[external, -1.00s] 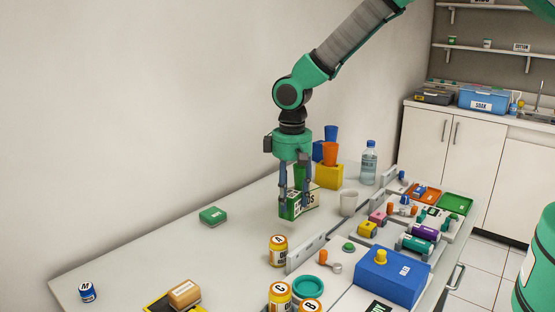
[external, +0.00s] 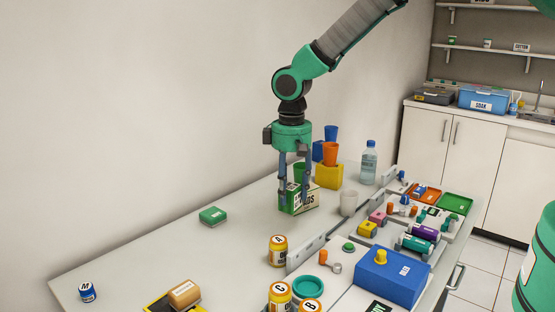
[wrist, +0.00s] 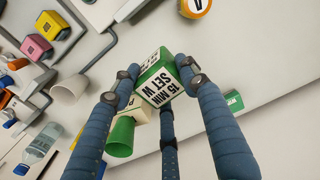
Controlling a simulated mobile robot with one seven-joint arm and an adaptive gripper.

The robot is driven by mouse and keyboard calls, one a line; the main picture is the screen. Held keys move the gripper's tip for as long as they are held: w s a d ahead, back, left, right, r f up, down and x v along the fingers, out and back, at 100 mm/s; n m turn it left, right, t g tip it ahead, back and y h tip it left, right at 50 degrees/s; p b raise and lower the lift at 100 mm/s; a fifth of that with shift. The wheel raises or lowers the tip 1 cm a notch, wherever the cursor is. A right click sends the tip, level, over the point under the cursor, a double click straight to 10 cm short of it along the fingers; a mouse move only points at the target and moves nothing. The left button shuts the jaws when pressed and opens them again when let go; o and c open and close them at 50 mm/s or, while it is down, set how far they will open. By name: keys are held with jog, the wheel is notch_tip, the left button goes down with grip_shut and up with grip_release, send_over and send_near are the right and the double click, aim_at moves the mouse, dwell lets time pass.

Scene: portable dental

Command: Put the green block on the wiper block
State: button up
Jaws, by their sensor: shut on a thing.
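My gripper (external: 294,193) is shut on a green-and-white lettered block (wrist: 162,82), which reads "15 MIN SET W" in the wrist view. In the external view, the fingers point down around a green and cream lettered box shape (external: 305,203). A pale block (wrist: 143,104) shows just behind the held block in the wrist view, mostly hidden, beside a green cup (wrist: 120,137). I cannot tell whether the held block touches it. A smaller flat green block (external: 213,216) lies alone on the table. No label reading "wiper" is legible.
A white cup (external: 348,203) and a bottle (external: 368,163) stand to the right. A tan block (external: 184,294) lies at front left. The table's left middle is clear.

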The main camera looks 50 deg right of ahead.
jog(key=shift+w+a+r+p, duration=0.1)
jog(key=shift+w+a+p, duration=0.15)
jog(key=shift+w+p, duration=0.5)
jog(key=w+a+f+m+p, duration=0.1)
jog(key=w+a+p, duration=0.1)
jog(key=w+p, duration=0.4)
jog(key=shift+w+a+f, duration=0.25)
jog(key=shift+w+f, duration=0.1)
jog(key=shift+w, duration=0.25)
jog(key=shift+w, duration=0.15)
send_near(213, 212)
jog(key=shift+a, duration=0.15)
dwell(0.4)
jog(key=shift+f, duration=1.8)
